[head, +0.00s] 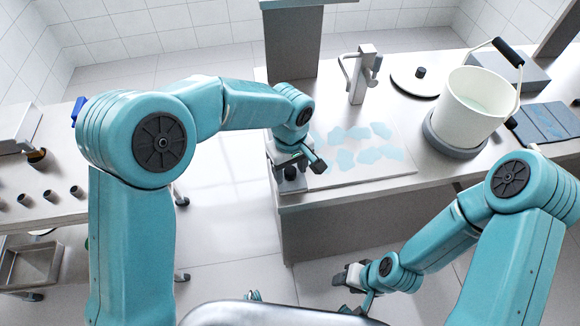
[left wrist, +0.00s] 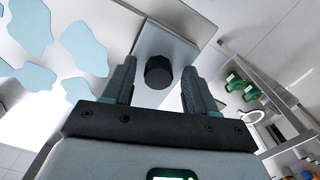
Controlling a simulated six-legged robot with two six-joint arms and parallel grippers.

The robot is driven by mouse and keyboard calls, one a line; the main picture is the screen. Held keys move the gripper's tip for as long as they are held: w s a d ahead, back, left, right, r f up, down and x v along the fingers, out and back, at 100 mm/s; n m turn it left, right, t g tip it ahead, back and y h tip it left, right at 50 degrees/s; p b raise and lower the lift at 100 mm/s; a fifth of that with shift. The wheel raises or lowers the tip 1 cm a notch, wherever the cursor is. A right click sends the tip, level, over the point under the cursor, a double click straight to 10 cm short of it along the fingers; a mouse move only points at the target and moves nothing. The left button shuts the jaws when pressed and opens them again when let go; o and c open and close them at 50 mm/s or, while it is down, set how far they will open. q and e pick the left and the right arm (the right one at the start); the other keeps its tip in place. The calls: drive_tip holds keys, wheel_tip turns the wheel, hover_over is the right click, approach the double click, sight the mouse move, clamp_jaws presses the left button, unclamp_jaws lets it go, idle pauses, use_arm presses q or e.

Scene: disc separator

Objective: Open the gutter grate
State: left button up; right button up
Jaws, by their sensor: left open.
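A grey metal plate with a dark round knob (left wrist: 158,72) shows in the left wrist view. I take this plate (left wrist: 150,98) to be the gutter grate. It lies flat at the counter's near left corner, beside the pale board with blue patches. In the head view the knob (head: 291,173) is partly covered by my left gripper (head: 292,166). My left gripper is open, its two fingers on either side of the knob, with gaps visible. Whether the fingertips reach down to the knob's height is unclear. My right gripper (head: 350,278) is low, in front of the counter, away from the grate; its jaws are unclear.
The board (head: 372,172) carries several light blue patches. Behind stand a tap-like post (head: 358,80), a round lid (head: 410,82) and a white bucket (head: 475,108) with a raised handle. A side table (head: 50,190) is at left. Open floor (head: 225,200) lies between.

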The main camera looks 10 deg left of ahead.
use_arm(q)
drive_tip(key=shift+w, duration=0.1)
drive_tip(key=c, duration=0.5)
clamp_jaws()
drive_tip(key=r+p, duration=0.1)
drive_tip(key=p, duration=0.1)
drive_tip(key=w+r+g+p, duration=0.1)
drive_tip(key=r+p, duration=0.1)
drive_tip(key=p, duration=0.1)
drive_tip(key=r+g+p, duration=0.1)
drive_tip(key=r+p, duration=0.1)
drive_tip(key=p, duration=0.1)
drive_tip(key=shift+w+a+r+h, duration=0.1)
drive_tip(key=shift+w+a+h, duration=0.1)
drive_tip(key=shift+w+h, duration=0.15)
drive_tip(key=w+a+r+g+p, duration=0.1)
drive_tip(key=w+r+g+p, duration=0.1)
drive_tip(key=w+r+p, duration=0.2)
drive_tip(key=shift+a+r+h+p, duration=0.2)
drive_tip(key=shift+r+h+p, duration=0.2)
drive_tip(key=shift+p, duration=0.1)
